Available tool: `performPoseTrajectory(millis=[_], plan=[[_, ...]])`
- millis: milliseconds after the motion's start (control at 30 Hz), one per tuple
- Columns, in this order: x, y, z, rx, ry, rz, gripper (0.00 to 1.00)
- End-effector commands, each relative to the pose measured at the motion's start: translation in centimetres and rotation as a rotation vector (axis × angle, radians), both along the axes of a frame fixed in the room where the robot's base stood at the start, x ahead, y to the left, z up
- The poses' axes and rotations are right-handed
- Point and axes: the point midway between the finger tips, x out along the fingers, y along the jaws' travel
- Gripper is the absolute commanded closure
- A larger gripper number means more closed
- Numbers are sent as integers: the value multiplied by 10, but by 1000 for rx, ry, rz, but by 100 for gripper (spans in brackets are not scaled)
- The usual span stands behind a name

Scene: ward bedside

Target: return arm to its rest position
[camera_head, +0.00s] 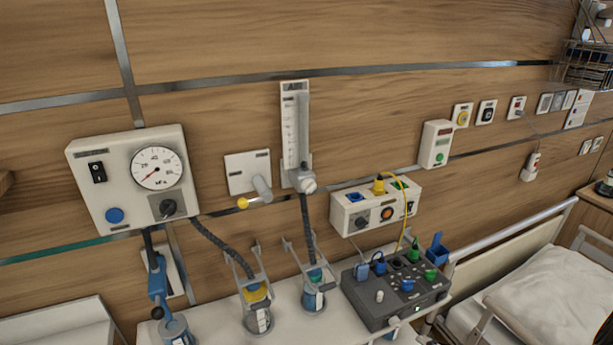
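Neither my arm nor my gripper can be made out in the head view. A small dark shape at the bottom edge, right of centre, is too cut off to identify. The view shows a wood-panelled wall with bedside equipment. A white gauge panel (92,195) with a round dial (157,167), a black switch and a blue button is on the left. A flowmeter (290,120) with a clear tube stands upright at the centre. A white lever panel (238,172) with a yellow-tipped lever is left of it.
A white shelf (285,325) carries jars in brackets (258,308) and a dark grey box (380,315) with coloured plugs. A yellow cable runs from a white socket box (345,215) towards it. A bed (555,290) is at right. A blue handset (157,285) hangs at left.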

Motion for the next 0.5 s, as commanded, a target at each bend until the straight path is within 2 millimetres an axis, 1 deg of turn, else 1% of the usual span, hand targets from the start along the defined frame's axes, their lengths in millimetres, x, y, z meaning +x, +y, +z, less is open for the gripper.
performPoseTrajectory(millis=[33,67,100,200,267,300,400,500], plan=[[5,17,24,-39,-2,101,56],[6,27,36,-59,2,160,56],[5,42,50,-87,10,238,56],[-2,77,82,-168,35,424,56],[-10,96,99,-226,53,528,56],[-16,108,110,-269,66,595,56],[-35,135,132,-390,98,749,56],[-57,155,150,-529,130,882,56]])
